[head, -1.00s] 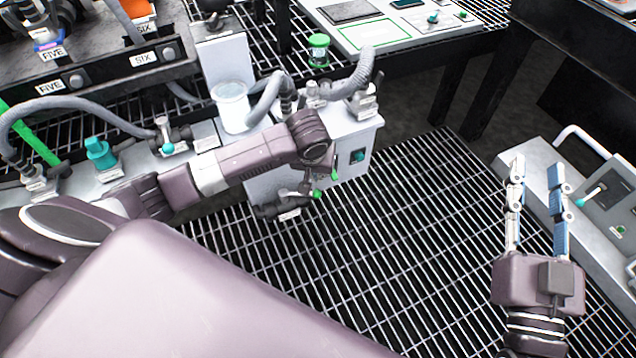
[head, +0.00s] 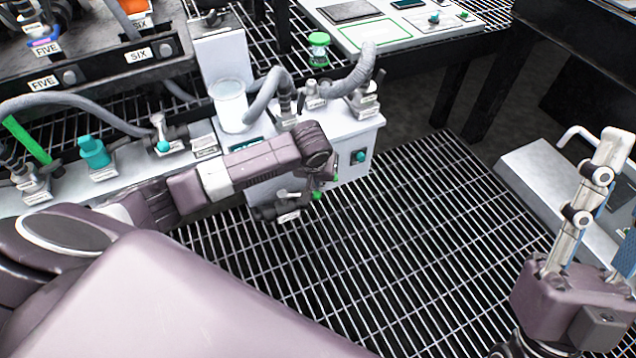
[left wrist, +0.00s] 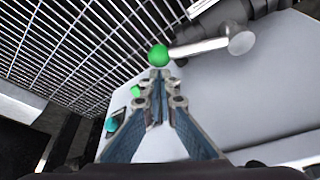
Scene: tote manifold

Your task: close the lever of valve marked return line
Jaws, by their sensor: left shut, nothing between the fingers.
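A valve (head: 266,212) with a label plate (head: 289,217) is on the near lower side of the white box; its print is too small to read. Its lever ends in a green ball (head: 316,196). In the left wrist view the green ball (left wrist: 158,55) tops a metal lever (left wrist: 200,47) running right to a round pivot. My left gripper (left wrist: 160,80) is shut and empty, its fingertips just below the ball; I cannot tell if they touch. In the head view my wrist mostly hides the left gripper (head: 324,183). My right gripper (head: 612,215) looks open, partly cut off at the right edge.
The white box (head: 358,140) carries hoses, a clear beaker (head: 229,105) and a teal knob on its side. More valves, one with a teal handle (head: 95,152), stand along the left bench. A grey console (head: 535,165) is at right. Open grating floor (head: 400,230) lies between.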

